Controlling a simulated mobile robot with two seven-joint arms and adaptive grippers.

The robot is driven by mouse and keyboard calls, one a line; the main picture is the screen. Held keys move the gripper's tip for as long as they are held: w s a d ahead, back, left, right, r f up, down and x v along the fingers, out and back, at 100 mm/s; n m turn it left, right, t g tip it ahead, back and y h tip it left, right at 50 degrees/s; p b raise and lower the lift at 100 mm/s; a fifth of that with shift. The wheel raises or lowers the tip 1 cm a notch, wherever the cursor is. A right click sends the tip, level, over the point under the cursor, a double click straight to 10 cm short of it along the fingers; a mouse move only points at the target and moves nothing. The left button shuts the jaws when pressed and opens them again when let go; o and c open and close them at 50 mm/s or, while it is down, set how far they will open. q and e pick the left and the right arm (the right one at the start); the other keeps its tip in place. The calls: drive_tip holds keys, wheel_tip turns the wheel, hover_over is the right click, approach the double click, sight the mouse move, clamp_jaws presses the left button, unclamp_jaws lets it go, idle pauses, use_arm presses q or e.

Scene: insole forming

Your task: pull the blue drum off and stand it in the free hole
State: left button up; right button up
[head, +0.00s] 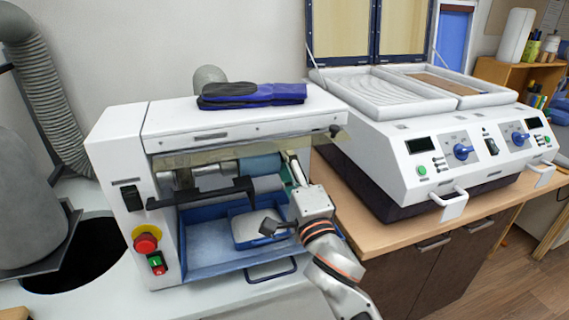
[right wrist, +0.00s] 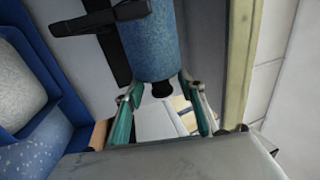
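The blue drum (head: 262,165) lies level inside the white grinding machine (head: 225,122), its right end facing my right arm. In the right wrist view the drum (right wrist: 152,42) is speckled blue with a black knob at its near end. My right gripper (head: 290,162) is at that end of the drum. In the right wrist view its teal fingers (right wrist: 161,88) stand apart on either side of the knob; I see no firm grip, and contact cannot be told. My left gripper is out of view. I cannot make out a free hole for the drum.
A blue tray (head: 210,262) with a pale block sits below the drum. A dark bar (head: 222,190) crosses in front of it. A dark round opening (head: 95,265) is in the bench at left. A white press (head: 440,150) stands at right. Blue-black gloves (head: 252,94) lie on top.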

clamp_jaws()
drive_tip(key=shift+w+d, duration=0.15)
drive_tip(key=shift+d, duration=0.1)
drive_tip(key=shift+w+d+p, duration=0.15)
drive_tip(key=shift+d+p, duration=0.25)
drive_tip(key=shift+d, duration=0.2)
drive_tip(key=shift+w+d+p, duration=0.25)
drive_tip(key=shift+d+p, duration=0.2)
drive_tip(key=shift+d, duration=0.3)
drive_tip(key=shift+w+d+p, duration=0.25)
drive_tip(key=shift+d+p, duration=0.1)
drive_tip(key=shift+d, duration=0.3)
drive_tip(key=shift+w+d, duration=0.1)
drive_tip(key=shift+d, duration=0.25)
